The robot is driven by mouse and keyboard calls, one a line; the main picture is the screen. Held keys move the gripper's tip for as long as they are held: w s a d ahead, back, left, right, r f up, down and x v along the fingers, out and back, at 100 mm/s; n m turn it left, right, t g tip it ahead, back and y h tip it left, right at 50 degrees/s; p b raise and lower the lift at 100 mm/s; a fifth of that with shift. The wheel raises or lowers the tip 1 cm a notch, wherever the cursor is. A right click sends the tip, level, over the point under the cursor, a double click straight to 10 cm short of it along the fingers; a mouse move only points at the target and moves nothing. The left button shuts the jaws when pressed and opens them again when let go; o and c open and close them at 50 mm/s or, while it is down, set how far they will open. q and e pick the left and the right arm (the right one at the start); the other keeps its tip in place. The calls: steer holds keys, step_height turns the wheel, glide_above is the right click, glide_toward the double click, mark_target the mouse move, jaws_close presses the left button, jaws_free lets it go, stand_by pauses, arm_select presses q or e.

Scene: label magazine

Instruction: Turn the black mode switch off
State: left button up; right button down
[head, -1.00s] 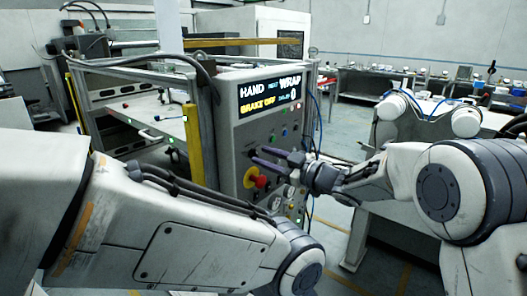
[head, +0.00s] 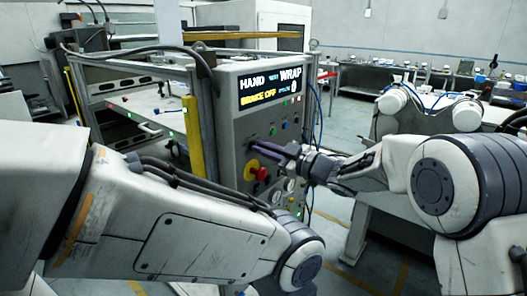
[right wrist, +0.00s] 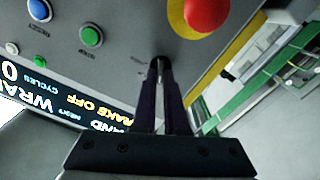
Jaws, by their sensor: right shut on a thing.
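The grey control panel (head: 228,125) stands in the middle of the head view. The black mode switch (right wrist: 159,62) is a small dark knob on its face, mostly hidden by my fingertips. My right gripper (head: 262,150) reaches in from the right, its dark fingers at the panel above the red stop button. In the right wrist view, the fingers of the right gripper (right wrist: 160,68) are closed around the switch. The switch's exact angle is hidden. My left arm crosses the lower left of the head view, but its gripper is out of sight.
The red stop button (right wrist: 206,12) on its yellow plate sits close beside the fingers. A green button (right wrist: 91,36) and a blue button (right wrist: 39,9) are on the same face. The lit display (head: 270,88) shows HAND, WRAP and BRAKE OFF. A yellow post (head: 193,140) stands left of the panel.

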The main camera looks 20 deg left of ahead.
steer(key=shift+s+f+n+b, duration=0.1)
steer(key=shift+f+n+b, duration=0.05)
steer(key=shift+n+b, duration=2.1)
steer(key=shift+s+f+n+b, duration=0.1)
steer(key=shift+n+b, duration=1.85)
steer(key=shift+b, duration=0.55)
steer(key=c, duration=1)
jaws_free()
steer(key=shift+o, duration=0.2)
steer(key=shift+d, duration=0.1)
steer(key=b+v, duration=0.2)
steer(key=v, duration=0.8)
steer(key=shift+d, duration=0.15)
steer(key=shift+r, duration=0.15)
